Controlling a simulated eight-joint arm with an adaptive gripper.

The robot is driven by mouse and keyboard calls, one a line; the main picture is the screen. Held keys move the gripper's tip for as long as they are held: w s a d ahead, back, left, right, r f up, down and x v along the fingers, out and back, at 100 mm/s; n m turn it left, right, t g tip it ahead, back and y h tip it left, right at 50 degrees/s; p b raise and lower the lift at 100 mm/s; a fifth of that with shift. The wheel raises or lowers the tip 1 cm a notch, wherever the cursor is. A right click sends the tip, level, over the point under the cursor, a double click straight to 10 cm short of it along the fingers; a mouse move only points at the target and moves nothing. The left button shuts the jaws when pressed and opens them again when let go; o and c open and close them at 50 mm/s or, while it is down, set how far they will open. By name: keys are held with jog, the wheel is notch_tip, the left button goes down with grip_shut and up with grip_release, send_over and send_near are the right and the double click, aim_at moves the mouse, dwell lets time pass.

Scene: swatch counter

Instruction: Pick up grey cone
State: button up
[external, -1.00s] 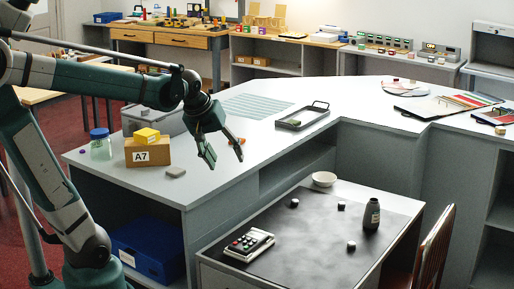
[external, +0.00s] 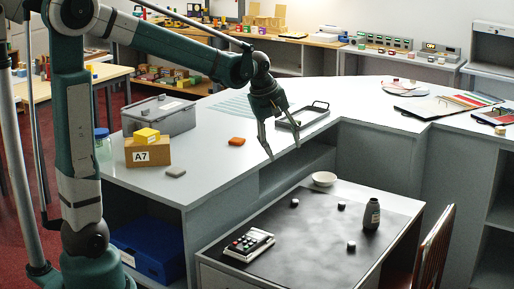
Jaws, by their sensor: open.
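I cannot make out a clear grey cone. Several small dark grey pieces lie on the black desk mat (external: 270,265): one at the back left (external: 294,202), one further right (external: 341,206) and one nearer the front (external: 351,246). They are too small to tell their shapes. A flat grey piece (external: 176,172) lies on the white counter near its front left edge. My gripper (external: 284,151) is open and empty, pointing down, in the picture just above and left of the desk mat. It overlaps the counter's front edge and part of a dark-rimmed tray.
The tray (external: 315,113) lies on the counter. An orange piece (external: 237,141), an A7 box (external: 143,154) and a grey bin (external: 160,118) are to the left. On the desk are a white bowl (external: 324,179), a dark bottle (external: 372,214) and a keypad device (external: 248,244).

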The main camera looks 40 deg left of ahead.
jog(key=w+d+f+n+g+p, duration=0.1)
jog(key=w+d+f+n+p, duration=0.15)
jog(key=w+d, duration=0.5)
jog(key=n+g+p, duration=0.2)
jog(key=n+p, duration=0.2)
jog(key=n, duration=0.2)
send_near(374, 218)
notch_tip(374, 218, down, 2)
jog(key=w+a, duration=0.1)
jog(key=w, duration=0.2)
jog(key=shift+s+d+f+n, duration=0.1)
jog(key=shift+d+f+n, duration=0.15)
jog(key=shift+f, duration=0.45)
jog(key=shift+d+f, duration=0.2)
jog(key=shift+f, duration=1.05)
jog(key=shift+f, duration=0.1)
jog(key=shift+s+d+f+b, duration=0.1)
jog(key=shift+d+f+b, duration=0.1)
jog(key=shift+f, duration=0.65)
jog(key=shift+w+d+f+b, duration=0.1)
jog(key=shift+f+b, duration=0.1)
jog(key=shift+f, duration=0.6)
jog(key=shift+s+d+f+b, duration=0.1)
jog(key=shift+f+b, duration=0.1)
jog(key=shift+f, duration=0.65)
